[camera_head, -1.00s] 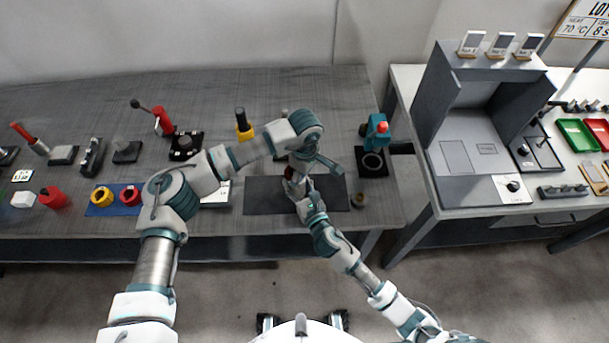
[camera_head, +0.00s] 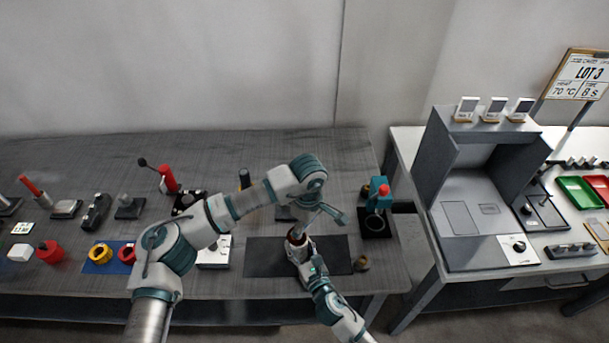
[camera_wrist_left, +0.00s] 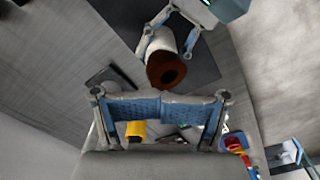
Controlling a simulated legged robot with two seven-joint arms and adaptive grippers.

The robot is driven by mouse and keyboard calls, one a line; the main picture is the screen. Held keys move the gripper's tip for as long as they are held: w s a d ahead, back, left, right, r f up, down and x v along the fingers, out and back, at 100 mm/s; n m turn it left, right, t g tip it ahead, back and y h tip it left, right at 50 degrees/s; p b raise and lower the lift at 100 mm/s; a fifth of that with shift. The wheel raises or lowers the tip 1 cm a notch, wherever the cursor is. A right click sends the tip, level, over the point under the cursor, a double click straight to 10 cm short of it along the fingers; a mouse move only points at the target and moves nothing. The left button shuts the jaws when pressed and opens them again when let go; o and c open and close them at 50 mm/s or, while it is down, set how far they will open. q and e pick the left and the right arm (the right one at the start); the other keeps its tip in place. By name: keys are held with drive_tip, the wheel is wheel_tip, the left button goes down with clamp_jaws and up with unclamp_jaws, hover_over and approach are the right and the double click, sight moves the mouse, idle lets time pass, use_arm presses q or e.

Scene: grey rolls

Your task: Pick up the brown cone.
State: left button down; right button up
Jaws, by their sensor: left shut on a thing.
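A white roll with a dark brown end (camera_wrist_left: 166,70) stands out in the left wrist view; its brown end also shows in the head view (camera_head: 296,237). I cannot tell whether this brown part is the brown cone. My right gripper (camera_head: 298,246) has its fingers on both sides of the roll, over the dark mat (camera_head: 262,262). My left gripper (camera_head: 332,213) is beside and above it, apart from the roll. Its blue pads (camera_wrist_left: 160,108) are shut; what they hold is not clear. A small tan-brown piece (camera_head: 361,263) lies by the mat's right edge.
A teal device with a red top (camera_head: 379,190) stands right of the mat. Red and yellow parts (camera_head: 100,254) and several tools fill the left of the grey table. A grey booth (camera_head: 480,215) stands on a white table at right. The table's far side is mostly clear.

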sight(295, 242)
use_arm(q)
drive_tip(key=c, duration=0.8)
unclamp_jaws()
drive_tip(key=o, duration=0.4)
drive_tip(key=shift+r+n, duration=0.1)
drive_tip(key=shift+n, duration=0.2)
drive_tip(key=shift+o, duration=0.5)
drive_tip(key=shift+w+a+r+n, duration=0.15)
drive_tip(key=shift+r+n, duration=0.15)
drive_tip(key=shift+n, duration=0.2)
drive_tip(key=r+n, duration=0.1)
drive_tip(key=n, duration=0.1)
drive_tip(key=a+r+n, duration=0.1)
drive_tip(key=n, duration=0.2)
drive_tip(key=r+n, duration=0.2)
drive_tip(key=shift+a+r+n+t, duration=0.1)
drive_tip(key=shift+a+n+t, duration=0.1)
drive_tip(key=shift+n+t, duration=0.1)
wheel_tip(295, 242, down, 11)
drive_tip(key=n, duration=0.2)
drive_tip(key=shift+w+a+r+n, duration=0.2)
drive_tip(key=shift+w+a+n, duration=0.15)
drive_tip(key=shift+a+n, duration=0.1)
